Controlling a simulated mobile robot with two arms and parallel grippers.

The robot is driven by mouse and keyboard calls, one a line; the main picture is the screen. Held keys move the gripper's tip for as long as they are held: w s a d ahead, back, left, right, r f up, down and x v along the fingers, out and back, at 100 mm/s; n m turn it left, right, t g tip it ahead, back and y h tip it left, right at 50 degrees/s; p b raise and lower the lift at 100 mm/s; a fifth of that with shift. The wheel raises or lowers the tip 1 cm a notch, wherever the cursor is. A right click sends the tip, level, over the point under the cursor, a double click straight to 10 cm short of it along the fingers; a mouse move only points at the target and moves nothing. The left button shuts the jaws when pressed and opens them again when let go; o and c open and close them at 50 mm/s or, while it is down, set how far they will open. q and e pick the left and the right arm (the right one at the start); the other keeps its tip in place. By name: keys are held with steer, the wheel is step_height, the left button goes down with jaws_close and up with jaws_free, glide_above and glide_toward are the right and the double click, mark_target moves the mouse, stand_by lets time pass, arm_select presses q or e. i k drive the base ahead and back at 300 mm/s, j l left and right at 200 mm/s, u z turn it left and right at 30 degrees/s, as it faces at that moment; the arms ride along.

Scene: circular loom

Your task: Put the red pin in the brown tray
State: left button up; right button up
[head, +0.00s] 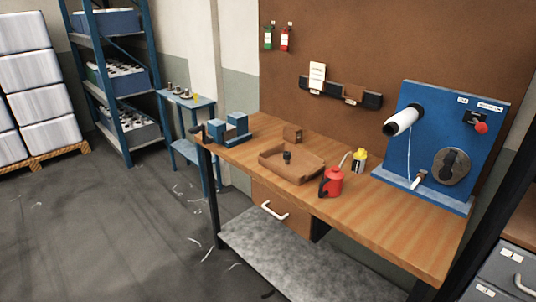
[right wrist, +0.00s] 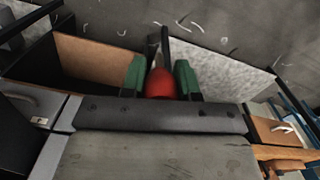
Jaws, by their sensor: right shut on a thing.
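The brown tray (head: 272,168) lies on the wooden workbench, with a small dark object (head: 287,156) standing in it. My right gripper (right wrist: 161,80) shows only in the right wrist view. Its green fingertips are shut on a red rounded thing (right wrist: 161,84), which I take to be the red pin. The lower part of it is hidden behind the dark gripper body. Neither gripper shows in the head view, so I cannot tell how far the right one is from the tray.
A blue vise (head: 232,130) is at the bench's left end. A blue panel (head: 440,145) with a white roll stands at right. The bench front is mostly clear.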

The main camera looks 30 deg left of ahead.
mark_target(300, 170)
steer(key=i+j, duration=0.1)
steer(key=j, duration=0.4)
steer(key=i+j, duration=0.1)
steer(key=j, duration=0.45)
steer(key=i+j, duration=0.1)
steer(key=j, duration=0.4)
steer(key=i+j, duration=0.1)
steer(key=j, duration=0.45)
steer(key=i+j, duration=0.1)
steer(key=j, duration=0.4)
